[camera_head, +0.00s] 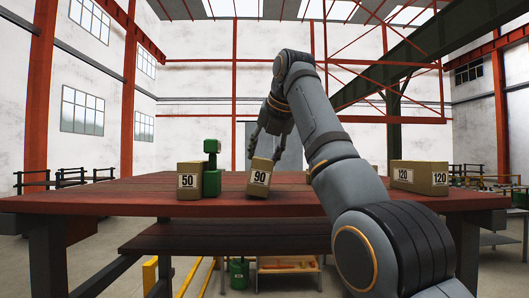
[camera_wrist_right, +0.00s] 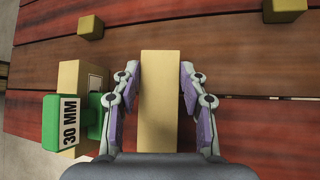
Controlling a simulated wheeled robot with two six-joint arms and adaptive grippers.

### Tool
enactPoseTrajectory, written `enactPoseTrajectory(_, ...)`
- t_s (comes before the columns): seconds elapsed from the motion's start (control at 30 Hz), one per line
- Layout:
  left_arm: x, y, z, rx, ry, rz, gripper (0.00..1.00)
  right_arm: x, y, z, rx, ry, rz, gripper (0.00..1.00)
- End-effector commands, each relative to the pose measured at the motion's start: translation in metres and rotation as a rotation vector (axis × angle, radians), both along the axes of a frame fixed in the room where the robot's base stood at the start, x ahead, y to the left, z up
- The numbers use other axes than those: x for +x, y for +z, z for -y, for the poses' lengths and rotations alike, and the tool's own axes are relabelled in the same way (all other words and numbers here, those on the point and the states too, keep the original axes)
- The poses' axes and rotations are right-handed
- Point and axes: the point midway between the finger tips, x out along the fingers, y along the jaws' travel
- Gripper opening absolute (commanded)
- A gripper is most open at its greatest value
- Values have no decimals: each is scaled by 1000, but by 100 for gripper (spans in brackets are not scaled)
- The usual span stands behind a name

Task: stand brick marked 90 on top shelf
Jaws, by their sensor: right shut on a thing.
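The tan brick marked 90 (camera_head: 260,178) is at the middle of the red plank top (camera_head: 120,195), leaning slightly in the head view. My right gripper (camera_head: 267,143) reaches down over it. In the right wrist view the brick (camera_wrist_right: 160,95) lies between both finger pads of my right gripper (camera_wrist_right: 158,100), which is shut on it. I cannot tell whether its base touches the planks. A lower red plank level (camera_head: 230,238) runs below the top. Which surface is the top shelf is not clear. My left gripper is not in view.
A brick marked 50 (camera_head: 189,181) and a green piece (camera_head: 211,168), labelled 30 MM in the wrist view, stand close to the left. A brick marked 120 (camera_head: 418,178) stands at the right. Small tan blocks (camera_wrist_right: 284,9) lie farther across the planks in the wrist view.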

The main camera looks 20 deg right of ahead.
Motion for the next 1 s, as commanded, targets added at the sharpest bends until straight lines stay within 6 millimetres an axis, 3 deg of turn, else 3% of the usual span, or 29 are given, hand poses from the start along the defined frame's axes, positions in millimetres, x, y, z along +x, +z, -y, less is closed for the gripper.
enactPoseTrajectory(0.3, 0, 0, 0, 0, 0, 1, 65, 0, -1, 0, 0, 0, 3, 15)
enactPoseTrajectory(0.33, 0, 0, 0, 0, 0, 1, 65, 0, -1, 0, 0, 0, 3, 47)
enactPoseTrajectory(0.5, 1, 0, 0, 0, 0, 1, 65, 0, -2, 0, 0, 0, 2, 69)
enactPoseTrajectory(0.83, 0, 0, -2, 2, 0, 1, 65, -2, -1, 0, 0, 0, -1, 69)
enactPoseTrajectory(1.0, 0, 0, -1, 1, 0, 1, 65, -22, 20, 1, 0, 0, 3, 69)
